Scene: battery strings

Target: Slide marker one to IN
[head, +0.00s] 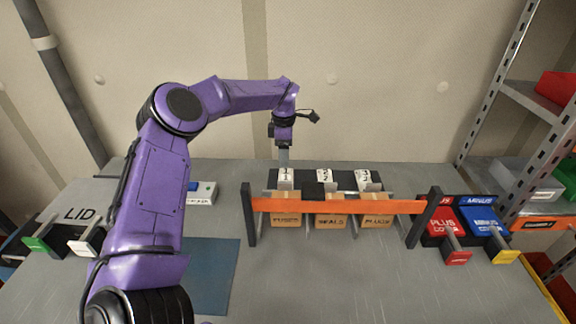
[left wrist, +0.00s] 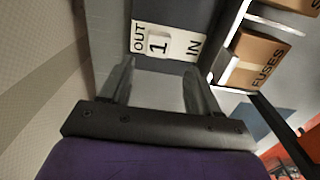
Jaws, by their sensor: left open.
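Marker one (left wrist: 158,43) is a white tile with a black "1". In the left wrist view it sits on a pale strip (left wrist: 195,46) between the words OUT and IN, close beside OUT. In the head view marker one (head: 286,175) is the leftmost of three numbered markers behind the orange rail. My left gripper (head: 283,157) points down just above or behind marker one. In the left wrist view its open fingers (left wrist: 158,66) are empty, with the tile ahead, between and beyond their tips. Whether a fingertip touches it I cannot tell. My right gripper is not in view.
Markers two (head: 324,175) and three (head: 363,178) stand to the right. Below are boxes labelled FUSES (head: 286,221), SEALS (head: 330,222) and PLUGS (head: 376,222). An orange rail (head: 350,206) crosses in front. Red (head: 446,228) and blue (head: 484,220) bins stand right; a blue mat (head: 216,275) lies left.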

